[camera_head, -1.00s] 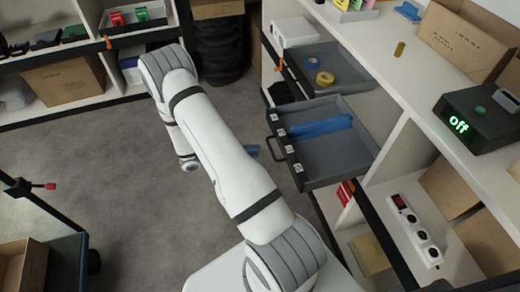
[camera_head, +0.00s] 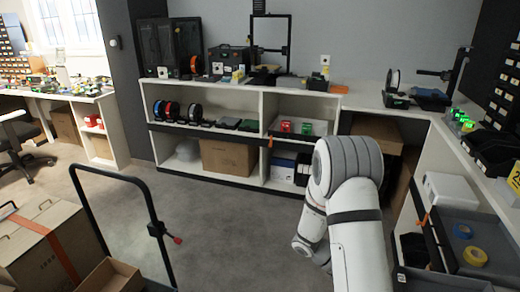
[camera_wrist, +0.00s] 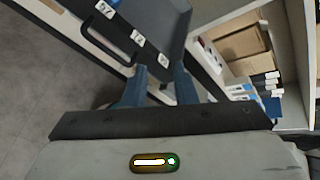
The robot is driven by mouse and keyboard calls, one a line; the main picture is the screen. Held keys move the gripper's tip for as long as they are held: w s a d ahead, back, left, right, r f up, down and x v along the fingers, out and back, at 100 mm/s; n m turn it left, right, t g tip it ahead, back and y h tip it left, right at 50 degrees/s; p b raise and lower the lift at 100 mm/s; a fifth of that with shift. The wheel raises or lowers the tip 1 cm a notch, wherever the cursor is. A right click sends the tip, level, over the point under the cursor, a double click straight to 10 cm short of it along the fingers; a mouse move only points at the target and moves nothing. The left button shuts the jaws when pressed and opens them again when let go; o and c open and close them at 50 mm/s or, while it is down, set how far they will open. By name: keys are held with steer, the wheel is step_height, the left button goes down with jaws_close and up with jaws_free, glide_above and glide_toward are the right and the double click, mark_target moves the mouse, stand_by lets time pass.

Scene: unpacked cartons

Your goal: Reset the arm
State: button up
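My white arm (camera_head: 350,220) rises from the bottom right of the head view, bends at a grey-banded joint and reaches down again. My gripper is hidden behind it there. In the wrist view my gripper (camera_wrist: 160,82) shows two blue fingers standing apart, with nothing seen held between them. Beyond the fingers is a dark pulled-out drawer (camera_wrist: 165,28) with a handle and white number labels. I cannot tell whether the fingers touch it.
In the head view an open drawer (camera_head: 450,215) at right holds blue tape (camera_head: 462,231) and yellow tape (camera_head: 475,256). A cart with a black handle (camera_head: 150,205) and cartons (camera_head: 45,250) stands at left. A low shelf (camera_head: 255,120) lines the back. Grey floor (camera_head: 215,215) between is clear.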

steer(key=s+a+r+m+t+y+p, duration=0.3)
steer(key=a+r+m, duration=0.2)
steer(key=r+m, duration=0.3)
steer(key=s+a+r+m+t+y+p, duration=0.3)
steer(key=r+m, duration=0.4)
steer(key=r, duration=0.6)
steer(key=s+a+r+m+t+y+p, duration=0.2)
steer(key=s+a+r+m+y+p, duration=0.3)
steer(key=r+m, duration=0.3)
step_height(320, 180, up, 4)
steer(key=shift+s+a+f+m+t, duration=0.15)
steer(key=shift+s+a+m+t, duration=0.2)
steer(key=shift+a, duration=0.5)
steer(key=shift+w+d, duration=0.1)
